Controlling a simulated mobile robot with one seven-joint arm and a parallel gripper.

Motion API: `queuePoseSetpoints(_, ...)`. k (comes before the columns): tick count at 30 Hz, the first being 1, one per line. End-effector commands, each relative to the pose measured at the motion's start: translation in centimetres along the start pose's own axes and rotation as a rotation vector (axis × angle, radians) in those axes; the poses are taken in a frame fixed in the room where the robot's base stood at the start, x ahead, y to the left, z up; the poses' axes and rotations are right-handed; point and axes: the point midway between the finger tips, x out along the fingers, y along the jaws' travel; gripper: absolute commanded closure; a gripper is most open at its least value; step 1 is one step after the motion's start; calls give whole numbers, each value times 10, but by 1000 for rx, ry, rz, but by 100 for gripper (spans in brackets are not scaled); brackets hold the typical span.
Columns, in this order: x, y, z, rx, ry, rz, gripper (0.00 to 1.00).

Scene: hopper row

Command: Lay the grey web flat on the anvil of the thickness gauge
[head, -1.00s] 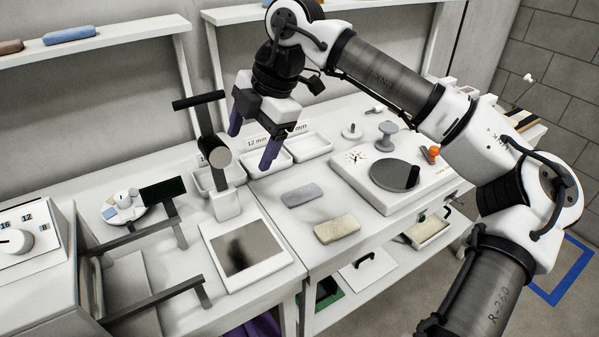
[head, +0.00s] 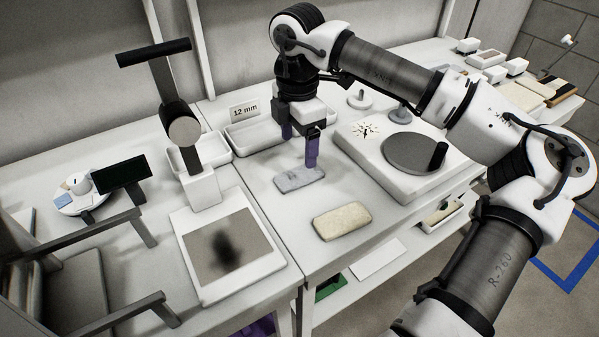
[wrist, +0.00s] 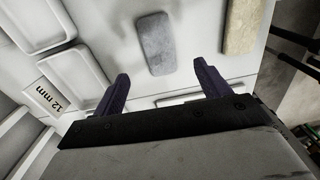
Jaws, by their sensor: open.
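The grey web (head: 299,179) is a flat rounded pad lying on the white bench. It also shows in the wrist view (wrist: 155,45), ahead of the fingers. My gripper (head: 300,150) is open and empty, its purple fingers pointing down just above and behind the web; one fingertip overlaps the web's far edge in the head view. In the wrist view my gripper (wrist: 161,70) has its fingers either side of the web's line. A white slab with a dark round plate (head: 408,153) and a black upright knob stands to the right.
A beige pad (head: 341,221) lies nearer than the web. White trays (head: 262,130) stand behind, with a 12 mm sign (head: 244,111). A post with a round head (head: 184,131) stands left, behind a square plate (head: 229,246). Small knobbed discs (head: 359,98) stand behind the slab.

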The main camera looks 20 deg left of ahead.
Motion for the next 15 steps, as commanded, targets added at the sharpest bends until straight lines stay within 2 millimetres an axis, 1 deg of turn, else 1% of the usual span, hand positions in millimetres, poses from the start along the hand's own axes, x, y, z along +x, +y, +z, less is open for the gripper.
queuePoseSetpoints(1, 7, 0, 0, 0, 3, 0, 25)
queuePoseSetpoints(3, 15, 0, 0, -1, 2, 0, 25)
queuePoseSetpoints(10, 30, 0, 1, 0, 2, 0, 25)
queuePoseSetpoints(15, 52, 0, 2, 0, 4, 0, 25)
